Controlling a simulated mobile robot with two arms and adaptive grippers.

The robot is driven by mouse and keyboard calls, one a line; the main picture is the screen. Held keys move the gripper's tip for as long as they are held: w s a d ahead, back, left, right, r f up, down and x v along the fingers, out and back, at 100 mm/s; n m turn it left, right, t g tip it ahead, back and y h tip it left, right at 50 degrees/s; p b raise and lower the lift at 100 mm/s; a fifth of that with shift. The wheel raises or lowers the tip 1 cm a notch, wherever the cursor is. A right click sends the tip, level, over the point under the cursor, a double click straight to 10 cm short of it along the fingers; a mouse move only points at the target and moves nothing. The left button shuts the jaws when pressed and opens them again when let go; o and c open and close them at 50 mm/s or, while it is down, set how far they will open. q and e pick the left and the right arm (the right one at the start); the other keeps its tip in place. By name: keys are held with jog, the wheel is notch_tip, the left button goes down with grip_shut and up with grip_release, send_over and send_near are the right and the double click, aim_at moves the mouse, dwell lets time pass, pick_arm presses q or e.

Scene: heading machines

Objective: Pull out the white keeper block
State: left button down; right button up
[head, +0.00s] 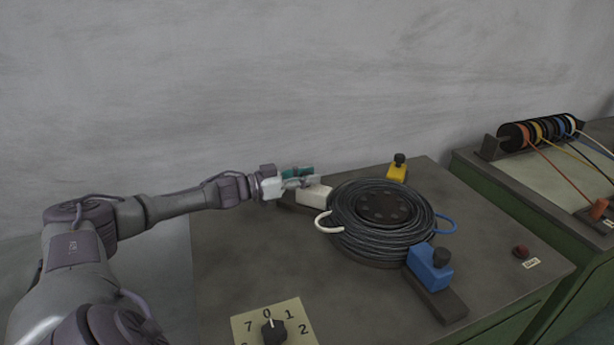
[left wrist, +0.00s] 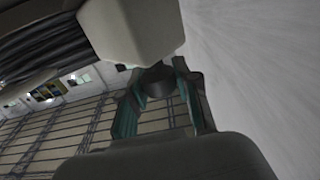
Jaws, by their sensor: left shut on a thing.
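The white keeper block (head: 316,196) stands at the left edge of a coil of black cable (head: 385,222). My left gripper (head: 298,178) reaches in from the left and is shut at the top of the block. In the left wrist view the white block (left wrist: 135,30) fills the top, and a dark knob (left wrist: 157,82) on it sits between the teal-padded fingers (left wrist: 155,105). Whether the block still touches the coil is hard to tell. My right gripper is not in view.
A yellow block (head: 397,172) and a blue block (head: 430,268), both with black knobs, stand around the coil. A white loop (head: 325,222) and a blue loop (head: 447,224) stick out of it.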

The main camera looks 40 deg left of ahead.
pick_arm(q)
jog(key=shift+a, duration=0.15)
jog(key=a, duration=0.1)
jog(key=s+a, duration=0.1)
jog(key=a, duration=0.3)
jog(key=shift+s, duration=0.25)
jog(key=c, duration=1.2)
grip_release()
jog(key=o, duration=0.4)
jog(key=shift+s+a, duration=0.1)
jog(key=shift+s+a+f, duration=0.1)
jog(key=shift+s+a, duration=0.05)
jog(key=shift+s, duration=0.3)
jog(key=v, duration=1.1)
